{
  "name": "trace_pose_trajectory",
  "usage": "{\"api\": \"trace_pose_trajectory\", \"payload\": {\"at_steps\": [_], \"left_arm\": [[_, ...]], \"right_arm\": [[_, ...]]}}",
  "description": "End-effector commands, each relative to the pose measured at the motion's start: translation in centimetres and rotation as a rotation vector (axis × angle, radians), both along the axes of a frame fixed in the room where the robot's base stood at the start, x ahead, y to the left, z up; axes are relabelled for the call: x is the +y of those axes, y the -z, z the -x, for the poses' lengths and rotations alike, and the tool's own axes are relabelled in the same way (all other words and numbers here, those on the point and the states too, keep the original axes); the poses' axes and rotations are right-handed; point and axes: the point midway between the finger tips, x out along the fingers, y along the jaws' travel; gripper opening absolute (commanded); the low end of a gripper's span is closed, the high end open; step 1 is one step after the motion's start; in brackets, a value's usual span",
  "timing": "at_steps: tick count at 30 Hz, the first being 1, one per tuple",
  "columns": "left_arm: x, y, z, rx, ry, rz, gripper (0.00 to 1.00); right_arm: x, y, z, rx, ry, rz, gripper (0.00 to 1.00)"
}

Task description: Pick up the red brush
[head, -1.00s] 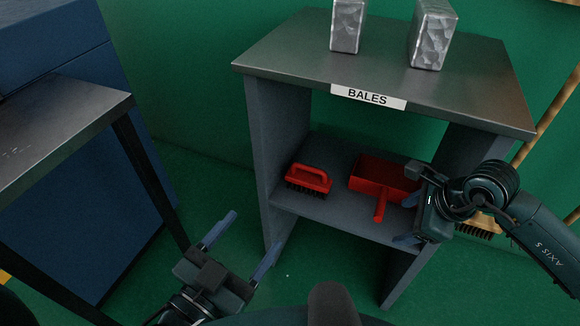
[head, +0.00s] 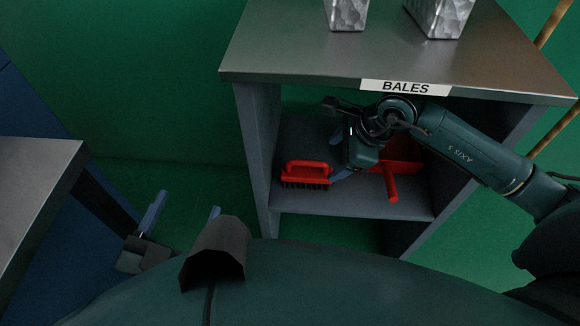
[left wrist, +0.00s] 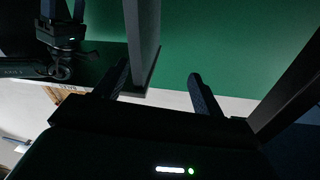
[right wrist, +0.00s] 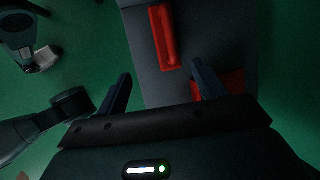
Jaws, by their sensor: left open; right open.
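The red brush (head: 306,170) lies on the lower shelf, near its left side, with its handle up and dark bristles down. My right gripper (head: 337,155) is open inside the shelf opening, just right of the brush. In the right wrist view the brush (right wrist: 166,38) lies ahead of the open right gripper (right wrist: 161,72), with nothing between the fingers. Whether a finger touches the brush I cannot tell. My left gripper (head: 185,205) is open and empty, low at the left, away from the shelf; its fingers also show in the left wrist view (left wrist: 158,75).
A red dustpan (head: 392,187) lies right of the brush, partly hidden by my right arm. The unit's top (head: 300,55), labelled BALES, overhangs the shelf and carries two silvery blocks (head: 347,14). A grey table (head: 35,185) stands at the left.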

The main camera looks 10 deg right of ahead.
Motion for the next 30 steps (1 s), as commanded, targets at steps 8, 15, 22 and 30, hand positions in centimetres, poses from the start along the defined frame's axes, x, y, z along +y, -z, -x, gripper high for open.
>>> {"api": "trace_pose_trajectory", "payload": {"at_steps": [8, 15, 22, 30], "left_arm": [[-0.2, 0.2, 0.1, -0.023, 0.008, 0.002, 0.69], [-0.7, 0.2, 0.3, -0.096, 0.035, 0.017, 0.69], [-0.8, 0.1, 0.2, -0.094, 0.038, 0.035, 0.69], [-1.0, 0.3, 0.0, -0.100, 0.049, 0.082, 0.69]], "right_arm": [[0.4, 1.4, -0.3, 0.002, -0.001, 0.000, 0.69], [1.8, 5.1, -1.5, 0.002, 0.000, -0.003, 0.69], [2.3, 6.6, -2.1, 0.001, 0.000, -0.001, 0.69], [3.3, 10.1, -3.8, 0.002, 0.000, -0.002, 0.69]]}}
